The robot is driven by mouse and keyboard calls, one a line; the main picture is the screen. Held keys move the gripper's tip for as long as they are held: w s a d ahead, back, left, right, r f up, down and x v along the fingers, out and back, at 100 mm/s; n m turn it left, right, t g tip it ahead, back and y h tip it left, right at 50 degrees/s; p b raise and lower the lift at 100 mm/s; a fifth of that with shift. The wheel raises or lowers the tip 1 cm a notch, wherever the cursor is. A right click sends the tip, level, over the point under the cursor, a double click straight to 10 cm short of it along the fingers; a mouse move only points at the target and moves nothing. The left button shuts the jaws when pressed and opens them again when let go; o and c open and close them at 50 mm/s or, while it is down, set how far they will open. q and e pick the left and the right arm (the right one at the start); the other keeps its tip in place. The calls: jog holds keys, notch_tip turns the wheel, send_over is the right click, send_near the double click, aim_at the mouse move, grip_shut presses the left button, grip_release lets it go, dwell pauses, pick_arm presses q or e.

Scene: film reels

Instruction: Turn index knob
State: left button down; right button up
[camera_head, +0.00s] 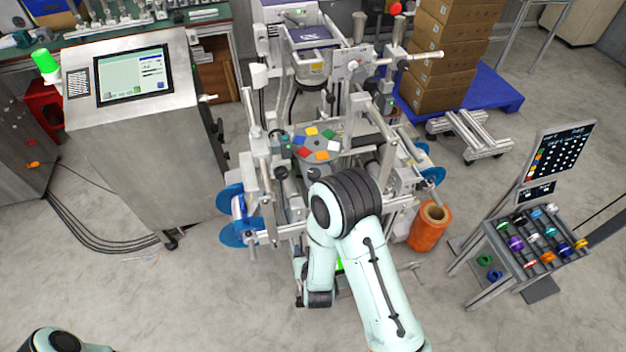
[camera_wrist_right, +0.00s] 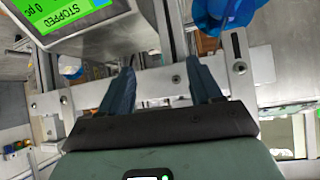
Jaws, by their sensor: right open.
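The machine (camera_head: 375,160) stands in the middle of the head view. A grey disc (camera_head: 320,155) with several coloured patches sits on it. Small black knobs (camera_head: 282,173) show beside the disc; I cannot tell which is the index knob. My right arm reaches over the machine's front and hides part of it. My right gripper (camera_wrist_right: 160,78) is open and empty in the right wrist view, its two dark fingers apart before a metal bar (camera_wrist_right: 155,84) with bolts. No knob is clear between the fingers. Only a piece of my left arm shows at the bottom left; its gripper is out of view.
A green display (camera_wrist_right: 65,12) reading "STOPPED" is close to the right gripper. A control console (camera_head: 150,130) stands left of the machine. An orange roll (camera_head: 428,228) and a rack of coloured spools (camera_head: 540,245) stand to the right. The floor at the front left is clear.

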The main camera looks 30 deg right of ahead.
notch_tip(320, 180, up, 5)
jog(key=w+t+h, duration=0.2)
pick_arm(q)
notch_tip(320, 180, down, 3)
jog(key=s+b, duration=0.2)
pick_arm(e)
jog(key=m+t+h, duration=0.2)
jog(key=t+h, duration=0.1)
jog(key=h, duration=0.1)
send_near(314, 172)
jog(key=p+x, duration=0.1)
jog(key=x, duration=0.1)
jog(key=p+x, duration=0.1)
jog(key=x, duration=0.2)
jog(key=p+x, duration=0.1)
jog(key=x, duration=0.2)
jog(key=shift+w+d+f, duration=0.15)
jog(key=shift+w+f, duration=0.05)
jog(key=shift+f, duration=0.15)
jog(key=shift+w+d+f+p, duration=0.1)
jog(key=shift+w+d+p, duration=0.3)
jog(key=shift+w, duration=0.2)
pick_arm(q)
jog(key=w+r, duration=0.1)
jog(key=r, duration=0.1)
jog(key=w+r, duration=0.2)
jog(key=shift+w+r, duration=0.15)
pick_arm(e)
jog(key=shift+c, duration=0.3)
